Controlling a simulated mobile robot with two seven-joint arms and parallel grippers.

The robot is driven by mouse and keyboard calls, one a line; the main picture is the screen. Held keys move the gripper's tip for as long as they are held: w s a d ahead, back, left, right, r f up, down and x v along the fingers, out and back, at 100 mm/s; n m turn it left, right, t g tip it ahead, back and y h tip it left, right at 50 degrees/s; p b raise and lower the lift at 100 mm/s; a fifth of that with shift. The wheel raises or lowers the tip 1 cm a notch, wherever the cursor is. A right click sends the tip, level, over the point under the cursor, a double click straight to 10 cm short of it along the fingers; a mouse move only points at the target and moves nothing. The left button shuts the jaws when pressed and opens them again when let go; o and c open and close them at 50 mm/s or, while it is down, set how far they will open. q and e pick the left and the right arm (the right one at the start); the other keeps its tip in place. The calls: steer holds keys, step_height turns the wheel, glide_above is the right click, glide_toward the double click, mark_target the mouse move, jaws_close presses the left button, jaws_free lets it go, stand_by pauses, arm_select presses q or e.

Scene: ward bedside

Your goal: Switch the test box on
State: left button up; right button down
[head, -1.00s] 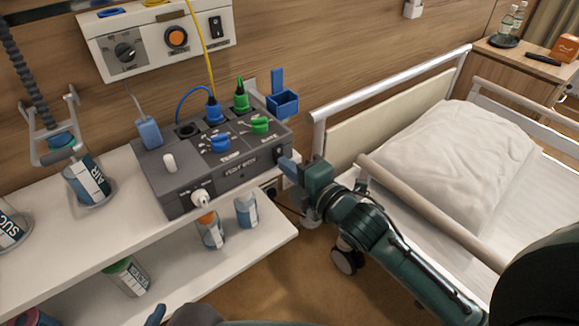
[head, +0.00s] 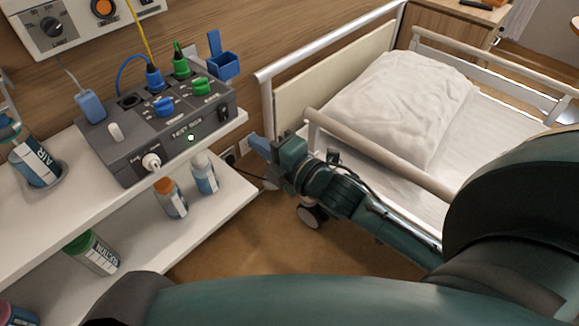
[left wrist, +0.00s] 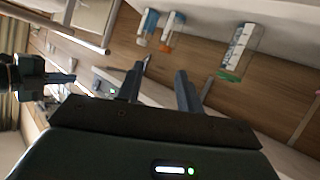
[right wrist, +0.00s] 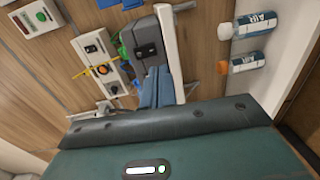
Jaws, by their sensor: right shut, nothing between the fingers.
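The grey test box (head: 130,160) stands on the upper white shelf, with blue and green knobs, plugs and a white lever on it. A dark rocker switch (head: 224,109) is at the right end of its front.
Bottles stand on the lower shelf, including an orange-capped one (head: 171,198) and a white-capped one (head: 204,173). An AIR bottle (head: 35,160) is at the left. A blue holder (head: 222,64) is behind the box. The bed rail (head: 380,160) is close to my right arm.

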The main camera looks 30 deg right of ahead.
arm_select(q)
steer(key=shift+w+a+r, duration=0.25)
steer(key=shift+w+r, duration=0.1)
arm_select(e)
steer(key=v, duration=0.6)
steer(key=shift+f, duration=0.65)
steer(key=shift+s+d, duration=0.1)
steer(key=shift+d, duration=0.05)
